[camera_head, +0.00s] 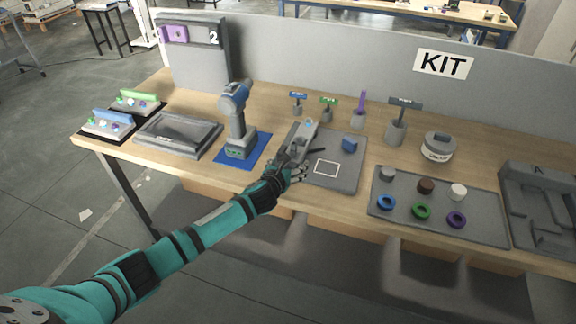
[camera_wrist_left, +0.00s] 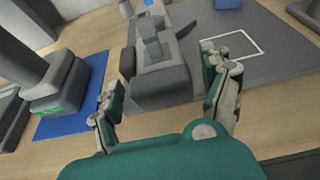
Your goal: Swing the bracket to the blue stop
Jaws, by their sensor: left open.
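A grey bracket (camera_head: 307,133) lies on a dark grey plate (camera_head: 346,178) on the bench, at the plate's left side. The blue stop (camera_head: 349,144) stands on the plate to the right of the bracket, with a gap between them. My left gripper (camera_head: 293,165) is at the near end of the bracket. In the left wrist view the open fingers of the gripper (camera_wrist_left: 163,78) are on either side of the bracket's grey block (camera_wrist_left: 160,82), with space visible beside it. The blue stop (camera_wrist_left: 228,4) shows at the top edge there. My right gripper is not in view.
A grey and blue column device (camera_head: 238,120) on a blue mat (camera_head: 229,159) stands just left of the plate. Small posts with signs (camera_head: 397,125) stand behind. A tray of rings and pegs (camera_head: 400,222) is on the right. A white square outline (camera_head: 327,169) marks the plate.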

